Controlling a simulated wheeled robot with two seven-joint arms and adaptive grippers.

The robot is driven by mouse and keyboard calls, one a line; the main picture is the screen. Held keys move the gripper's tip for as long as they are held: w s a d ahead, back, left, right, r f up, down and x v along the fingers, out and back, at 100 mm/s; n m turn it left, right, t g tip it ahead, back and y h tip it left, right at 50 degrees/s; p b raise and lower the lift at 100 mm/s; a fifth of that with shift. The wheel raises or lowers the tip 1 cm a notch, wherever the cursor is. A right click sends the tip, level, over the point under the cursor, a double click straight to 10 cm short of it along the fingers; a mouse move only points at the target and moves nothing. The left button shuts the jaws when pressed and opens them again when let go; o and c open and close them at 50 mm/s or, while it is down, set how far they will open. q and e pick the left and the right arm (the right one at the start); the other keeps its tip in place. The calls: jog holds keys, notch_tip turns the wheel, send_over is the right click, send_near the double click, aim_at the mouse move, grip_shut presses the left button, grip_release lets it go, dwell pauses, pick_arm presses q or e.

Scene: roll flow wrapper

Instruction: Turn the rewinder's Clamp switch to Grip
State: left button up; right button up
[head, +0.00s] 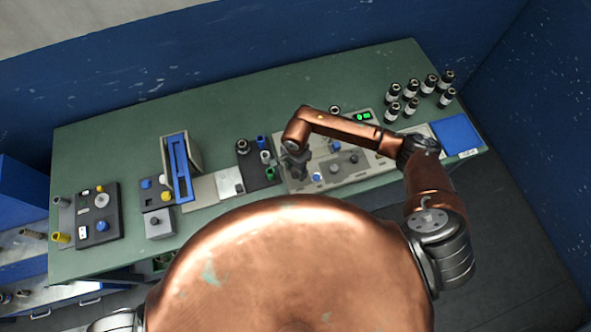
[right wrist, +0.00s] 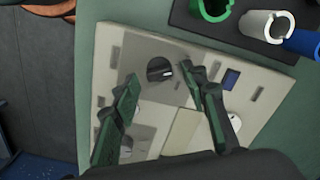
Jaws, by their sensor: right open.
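The rewinder panel (head: 345,182) is a pale control plate at the right part of the bench. It also fills the middle of the right wrist view (right wrist: 115,50). There, a round black knob with a light pointer mark (right wrist: 160,70) sits on it. No label is readable, so I cannot tell for sure that this is the Clamp switch. My right gripper (head: 297,163) is over the panel's left part. In the right wrist view my right gripper (right wrist: 160,82) is open, its fingers on either side of the black knob, apparently empty. Contact cannot be told. My left gripper is out of view.
A dark holder with green, white and blue tubes (right wrist: 262,22) stands beside the panel. Several dark bottles (head: 411,89) and a blue tray (head: 456,135) are at the right end. A blue-framed unit (head: 180,168) stands left of centre. The back of the bench is clear.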

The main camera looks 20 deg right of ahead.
jog(key=shift+f, duration=0.25)
grip_shut()
dwell(0.4)
